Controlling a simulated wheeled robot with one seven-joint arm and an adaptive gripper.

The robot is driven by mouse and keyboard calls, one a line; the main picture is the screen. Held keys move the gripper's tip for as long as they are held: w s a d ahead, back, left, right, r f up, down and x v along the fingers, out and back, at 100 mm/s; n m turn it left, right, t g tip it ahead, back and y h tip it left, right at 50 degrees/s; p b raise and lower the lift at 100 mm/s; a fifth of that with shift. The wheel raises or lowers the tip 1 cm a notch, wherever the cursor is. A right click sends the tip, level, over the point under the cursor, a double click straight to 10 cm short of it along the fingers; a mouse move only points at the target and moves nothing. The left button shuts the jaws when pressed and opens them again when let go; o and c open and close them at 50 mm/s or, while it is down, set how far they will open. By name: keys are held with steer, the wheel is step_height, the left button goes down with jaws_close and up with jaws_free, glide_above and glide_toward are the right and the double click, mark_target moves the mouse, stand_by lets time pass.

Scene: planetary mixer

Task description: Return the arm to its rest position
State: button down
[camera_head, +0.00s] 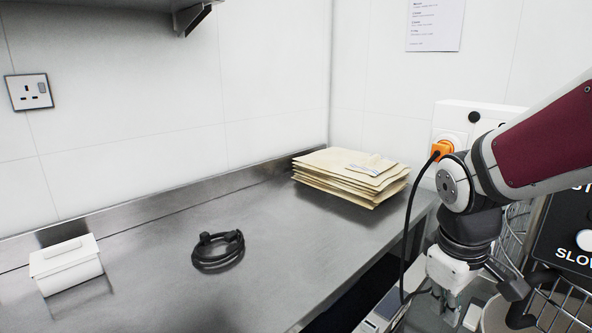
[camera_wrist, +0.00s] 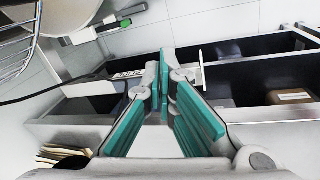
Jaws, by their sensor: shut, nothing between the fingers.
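My arm reaches in from the right edge of the head view, and its wrist bends down beside the counter's end. My gripper (camera_head: 453,308) hangs low there, partly cut off by the bottom edge. In the wrist view my gripper (camera_wrist: 164,62) shows two fingers with teal pads meeting at the tips, with nothing between them. The mixer's black panel (camera_head: 572,225) with "SLOW" lettering stands behind and right of my wrist, close to it. Part of the mixer is hidden by my arm.
The steel counter (camera_head: 150,245) holds a coiled black cable (camera_head: 218,250), stacked envelopes (camera_head: 350,177) and a white box (camera_head: 65,264). An orange plug (camera_head: 442,150) with a hanging black cord is close to my wrist. Open compartments with boxes (camera_wrist: 220,103) lie below my gripper.

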steer(key=s+a+r+m+t+y, duration=0.1)
steer(key=s+a+r+m, duration=0.1)
steer(key=s, duration=0.5)
steer(key=s+a+r+m+t, duration=0.1)
steer(key=s+a+r+m, duration=0.1)
steer(key=s+r+m, duration=0.2)
steer(key=s+r, duration=0.1)
steer(key=s, duration=0.1)
steer(key=shift+s+a+t+y, duration=0.3)
steer(key=shift+s+a+y, duration=0.05)
steer(key=shift+a+y, duration=0.05)
steer(key=shift+d, duration=0.15)
